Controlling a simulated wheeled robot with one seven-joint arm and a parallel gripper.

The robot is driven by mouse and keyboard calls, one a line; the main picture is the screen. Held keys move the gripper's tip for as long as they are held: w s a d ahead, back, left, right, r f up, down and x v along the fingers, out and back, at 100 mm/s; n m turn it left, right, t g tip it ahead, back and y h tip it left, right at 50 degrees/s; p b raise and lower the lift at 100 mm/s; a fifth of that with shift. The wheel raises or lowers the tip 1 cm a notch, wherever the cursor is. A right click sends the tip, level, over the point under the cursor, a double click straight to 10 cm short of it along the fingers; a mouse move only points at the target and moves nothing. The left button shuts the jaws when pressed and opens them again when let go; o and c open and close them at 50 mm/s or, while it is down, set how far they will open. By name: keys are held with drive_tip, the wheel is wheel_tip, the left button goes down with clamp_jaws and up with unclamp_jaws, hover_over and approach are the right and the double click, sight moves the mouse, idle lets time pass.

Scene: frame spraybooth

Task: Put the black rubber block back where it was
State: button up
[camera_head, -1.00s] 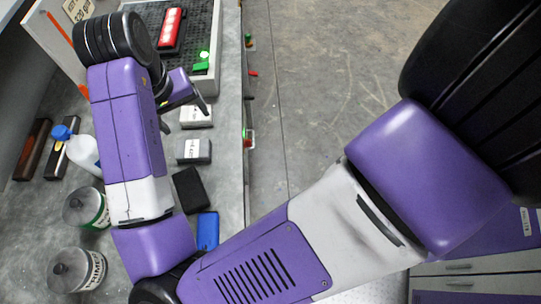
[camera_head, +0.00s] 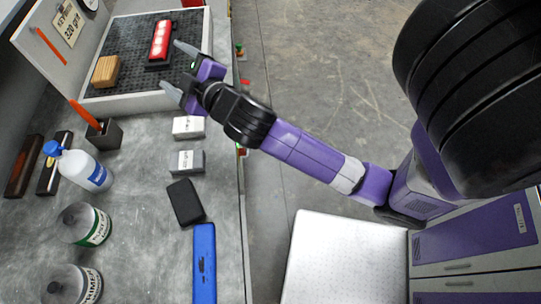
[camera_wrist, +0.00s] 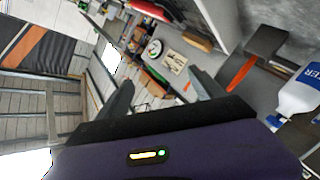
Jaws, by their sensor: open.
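A black rubber block (camera_head: 185,202) lies flat on the grey bench in the head view, between a grey-and-white block (camera_head: 187,162) and a long blue case (camera_head: 204,263). My gripper (camera_head: 178,68) is open and empty, its fingers apart and pointing left near the right part of the dark-floored tray (camera_head: 140,103). It is well away from the black block, towards the top of the picture. The wrist view shows the open fingers (camera_wrist: 160,84) with nothing between them; the black block is not visible there.
A second grey-and-white block (camera_head: 188,127) lies below the tray. The tray holds a tan block (camera_head: 106,71) and a red-topped block (camera_head: 160,40). The bench edge (camera_head: 240,215) is right.

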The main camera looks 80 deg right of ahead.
drive_tip(key=s+a+f+n+y, duration=0.3)
drive_tip(key=s+a+f+y, duration=0.2)
drive_tip(key=s+a+f, duration=0.25)
drive_tip(key=s+a+m+y, duration=0.4)
drive_tip(key=s+a+m, duration=0.1)
drive_tip(key=s+a, duration=1.1)
drive_tip(key=shift+s+r+t, duration=0.3)
drive_tip(key=shift+s+r, duration=0.15)
drive_tip(key=shift+s, duration=0.8)
